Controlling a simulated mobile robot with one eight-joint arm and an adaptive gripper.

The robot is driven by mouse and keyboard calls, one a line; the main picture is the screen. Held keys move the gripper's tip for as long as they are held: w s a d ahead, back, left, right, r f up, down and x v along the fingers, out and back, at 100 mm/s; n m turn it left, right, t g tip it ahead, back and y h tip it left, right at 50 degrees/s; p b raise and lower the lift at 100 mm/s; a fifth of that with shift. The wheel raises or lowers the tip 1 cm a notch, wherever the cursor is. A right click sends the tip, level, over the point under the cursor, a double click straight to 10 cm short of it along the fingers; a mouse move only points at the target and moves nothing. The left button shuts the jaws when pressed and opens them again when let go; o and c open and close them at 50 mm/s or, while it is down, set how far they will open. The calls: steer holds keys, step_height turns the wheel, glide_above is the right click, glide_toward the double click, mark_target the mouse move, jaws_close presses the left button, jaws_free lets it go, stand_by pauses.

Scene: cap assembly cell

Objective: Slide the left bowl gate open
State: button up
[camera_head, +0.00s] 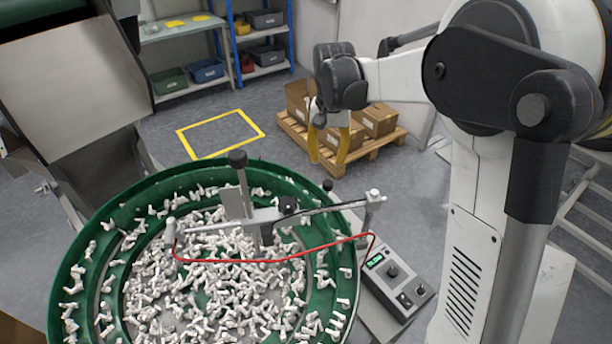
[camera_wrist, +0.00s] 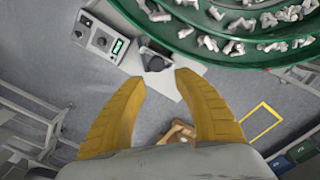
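The green bowl feeder (camera_head: 75,240) holds many small white parts and also shows at the top of the wrist view (camera_wrist: 185,45). A small black knob (camera_head: 327,185) stands at the bowl's far right rim. In the wrist view, a black knob or block (camera_wrist: 154,60) sits beside the bowl's outer wall, just beyond my fingertips. I cannot tell for certain which part is the left bowl gate, or its position. My gripper (camera_head: 327,170) has two yellow fingers spread apart, pointing down beyond the bowl rim. In the wrist view the gripper (camera_wrist: 160,78) is open and empty.
A grey control box (camera_head: 396,283) with a green display stands right of the bowl. A metal bracket (camera_head: 245,215) and a red cable (camera_head: 270,260) cross above the bowl. A pallet with cartons (camera_head: 375,120) is behind. Floor inside the yellow square (camera_head: 220,133) is clear.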

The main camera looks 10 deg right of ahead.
mark_target(328, 182)
steer(key=f, duration=0.3)
steer(key=f+b, duration=0.1)
steer(key=f, duration=0.3)
steer(key=f+b, duration=0.1)
steer(key=f, duration=0.2)
steer(key=shift+s+d+f, duration=0.1)
steer(key=shift+d+f, duration=0.05)
steer(key=shift+d, duration=0.15)
jaws_close()
